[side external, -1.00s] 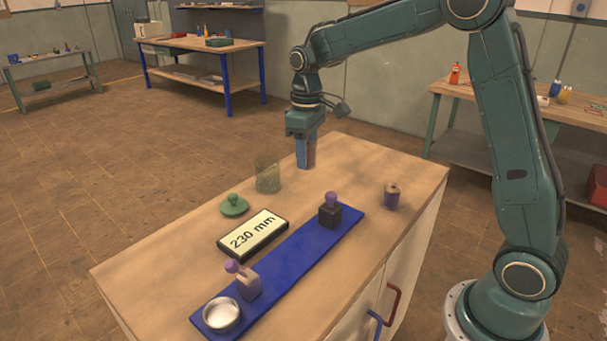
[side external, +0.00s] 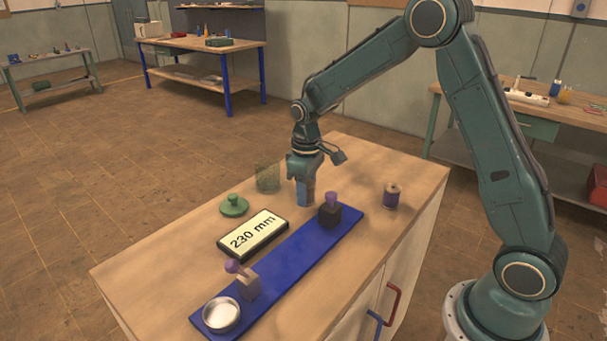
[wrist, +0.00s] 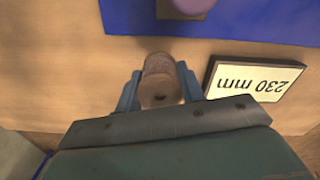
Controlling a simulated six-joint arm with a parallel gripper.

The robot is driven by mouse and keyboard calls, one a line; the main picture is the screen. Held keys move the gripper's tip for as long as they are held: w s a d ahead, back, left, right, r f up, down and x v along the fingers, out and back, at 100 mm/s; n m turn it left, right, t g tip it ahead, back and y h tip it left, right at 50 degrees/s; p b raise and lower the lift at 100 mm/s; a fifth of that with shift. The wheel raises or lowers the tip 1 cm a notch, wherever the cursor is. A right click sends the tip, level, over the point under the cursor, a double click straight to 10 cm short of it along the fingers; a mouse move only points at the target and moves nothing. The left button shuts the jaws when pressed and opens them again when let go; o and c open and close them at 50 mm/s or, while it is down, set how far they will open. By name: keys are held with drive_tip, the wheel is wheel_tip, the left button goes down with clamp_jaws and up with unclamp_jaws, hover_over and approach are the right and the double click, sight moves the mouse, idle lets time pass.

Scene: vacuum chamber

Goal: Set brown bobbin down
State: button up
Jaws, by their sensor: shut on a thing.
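My gripper (side external: 305,196) points down over the wooden table, between the glass jar and the blue mat. In the side view the fingers hide nearly all of the bobbin. The fingertips are at or just above the tabletop; I cannot tell whether the bobbin touches it.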

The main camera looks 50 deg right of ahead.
drive_tip(key=shift+f, duration=1.3)
drive_tip(key=shift+f, duration=0.1)
drive_tip(key=o, duration=1)
drive_tip(key=shift+c, duration=0.2)
wheel_tip(320, 180, up, 11)
drive_tip(key=shift+r, duration=0.65)
